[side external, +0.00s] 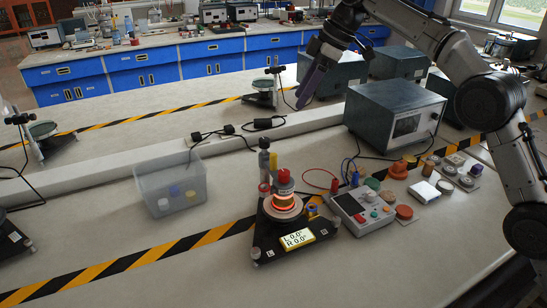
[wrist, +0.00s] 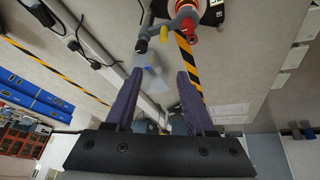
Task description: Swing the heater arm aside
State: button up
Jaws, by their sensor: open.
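The heater apparatus stands on a black base (side external: 272,240) on the near bench, with an orange-glowing ring (side external: 283,205) around its middle and a red-and-grey cylinder (side external: 284,182) above it. A grey upright with a dark top (side external: 264,145) rises just behind. I cannot tell clearly which piece is the heater arm; in the wrist view a grey arm with dark and red ends (wrist: 166,27) shows at the top, beside the orange glow. My gripper (side external: 304,95) is open and empty, high above and behind the apparatus. Its two purple fingers (wrist: 158,82) are spread apart, touching nothing.
A clear bin (side external: 170,188) with small coloured items stands left of the apparatus. A control box (side external: 363,208) with knobs and cables stands right, near a grey instrument (side external: 393,112). Bare bench lies in front.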

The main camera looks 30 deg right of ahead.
send_near(275, 154)
jog(key=shift+g, duration=0.4)
jog(key=x, duration=1.1)
jog(key=shift+w+r, duration=0.1)
jog(key=shift+w, duration=0.2)
grip_shut()
dwell(0.6)
